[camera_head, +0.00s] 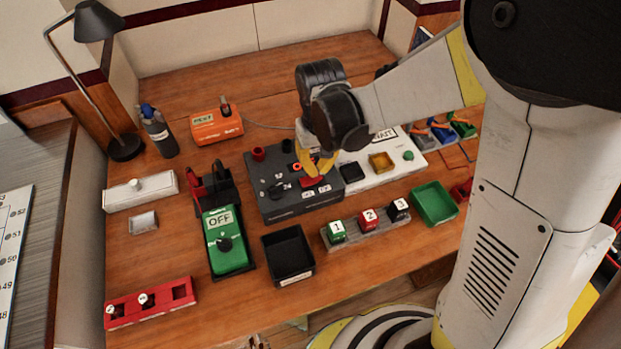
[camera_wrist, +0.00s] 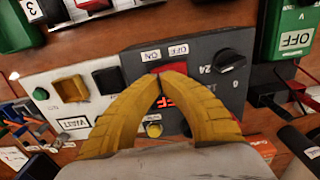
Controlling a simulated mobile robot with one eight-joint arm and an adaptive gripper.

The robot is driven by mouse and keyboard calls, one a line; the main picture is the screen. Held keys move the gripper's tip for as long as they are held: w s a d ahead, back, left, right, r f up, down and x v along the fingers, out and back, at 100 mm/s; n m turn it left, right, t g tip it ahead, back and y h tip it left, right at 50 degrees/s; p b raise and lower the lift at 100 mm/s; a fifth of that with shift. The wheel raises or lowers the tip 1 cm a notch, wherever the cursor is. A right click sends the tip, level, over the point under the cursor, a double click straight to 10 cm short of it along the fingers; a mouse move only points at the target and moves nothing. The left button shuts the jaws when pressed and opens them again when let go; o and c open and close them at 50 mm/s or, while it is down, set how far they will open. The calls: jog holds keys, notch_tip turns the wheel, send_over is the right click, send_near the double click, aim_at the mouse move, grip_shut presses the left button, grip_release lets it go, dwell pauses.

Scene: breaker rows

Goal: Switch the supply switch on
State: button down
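A dark grey panel (camera_head: 290,205) stands mid-table. A red rocker switch (camera_head: 309,182) is set in it, with small OFF and ON labels beside it; no supply label is legible. The red rocker also shows in the wrist view (camera_wrist: 170,68), partly hidden by my fingertips. My gripper (camera_head: 318,172) points down at it, its yellow fingers closed together at the tips and empty. In the wrist view the tips (camera_wrist: 162,78) overlap the rocker's lower edge; I cannot tell whether they touch it. Which way the rocker is tipped is unclear.
A black rotary knob (camera_wrist: 228,61) sits beside the rocker on the panel. A white panel (camera_wrist: 62,90) with a yellow square part adjoins it. A green OFF box (camera_head: 225,240), a black tray (camera_head: 288,272) and numbered blocks (camera_head: 368,219) stand close by.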

jog(key=shift+f+b, duration=0.95)
jog(key=shift+f, duration=0.25)
dwell(0.3)
jog(key=shift+r, duration=0.1)
jog(key=shift+r+p, duration=2.7)
jog(key=shift+r, duration=0.8)
jog(key=shift+d+r, duration=0.1)
jog(key=shift+r, duration=0.05)
jog(key=s+d+r+m+t, duration=0.3)
jog(key=s+d+r+t, duration=0.4)
jog(key=s+d+r, duration=0.4)
notch_tip(320, 180, up, 3)
jog(key=shift+d+r, duration=0.1)
jog(key=shift+d, duration=1.05)
jog(key=shift+w, duration=0.1)
